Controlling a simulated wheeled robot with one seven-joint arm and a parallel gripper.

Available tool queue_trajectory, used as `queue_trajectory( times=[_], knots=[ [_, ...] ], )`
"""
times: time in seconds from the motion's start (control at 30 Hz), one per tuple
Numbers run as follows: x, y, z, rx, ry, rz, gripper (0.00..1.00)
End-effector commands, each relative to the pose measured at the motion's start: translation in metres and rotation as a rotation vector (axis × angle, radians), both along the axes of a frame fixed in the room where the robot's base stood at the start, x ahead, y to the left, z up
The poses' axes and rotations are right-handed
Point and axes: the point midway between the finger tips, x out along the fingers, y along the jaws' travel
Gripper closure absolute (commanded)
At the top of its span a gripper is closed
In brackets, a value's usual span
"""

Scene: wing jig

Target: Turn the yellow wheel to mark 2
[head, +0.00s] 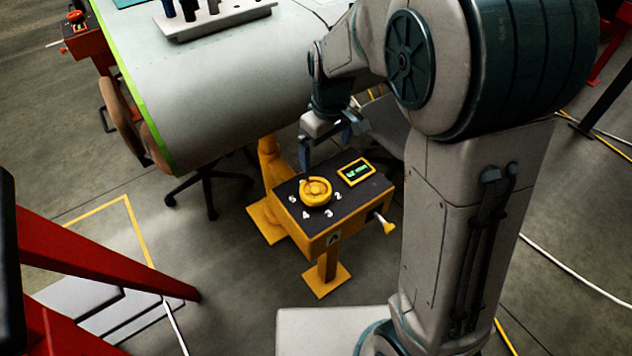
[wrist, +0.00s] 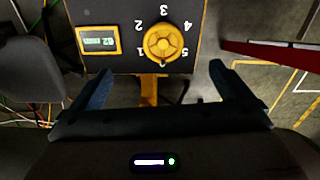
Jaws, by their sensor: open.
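The yellow wheel (head: 315,191) lies flat on the dark top of a yellow stand (head: 320,235). White numbers ring it; 2, 3, 4 and 5 show in the head view. The wheel is also at the top middle of the wrist view (wrist: 163,42), with the numbers upside down and mark 2 (wrist: 139,27) at its upper left. I cannot tell surely which mark the wheel points to. My gripper (head: 330,140) is open and empty, above and behind the wheel in the head view. In the wrist view its fingers (wrist: 160,78) are spread wide, apart from the wheel.
A small yellow-framed display (head: 356,172) sits beside the wheel; its reading is unclear. A yellow-handled crank (head: 388,226) sticks out of the stand's side. A large grey wing panel (head: 215,90) lies behind. A red frame (head: 100,265) stands at the left. Chairs are close by.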

Motion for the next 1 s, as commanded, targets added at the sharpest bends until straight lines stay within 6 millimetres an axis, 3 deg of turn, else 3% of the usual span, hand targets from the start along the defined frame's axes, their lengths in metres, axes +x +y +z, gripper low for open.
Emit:
queue_trajectory(
  times=[0.07,0.23,0.37,0.8,1.0],
  knots=[
    [0.008,0.011,-0.016,-0.014,0.011,0.049,0.01],
    [0.015,0.021,-0.028,-0.026,0.018,0.095,0.01],
    [0.015,0.021,-0.041,-0.027,0.021,0.099,0.01],
    [0.015,0.021,-0.131,-0.029,0.021,0.097,0.01],
    [0.015,0.021,-0.156,-0.027,0.019,0.096,0.01]
  ],
)
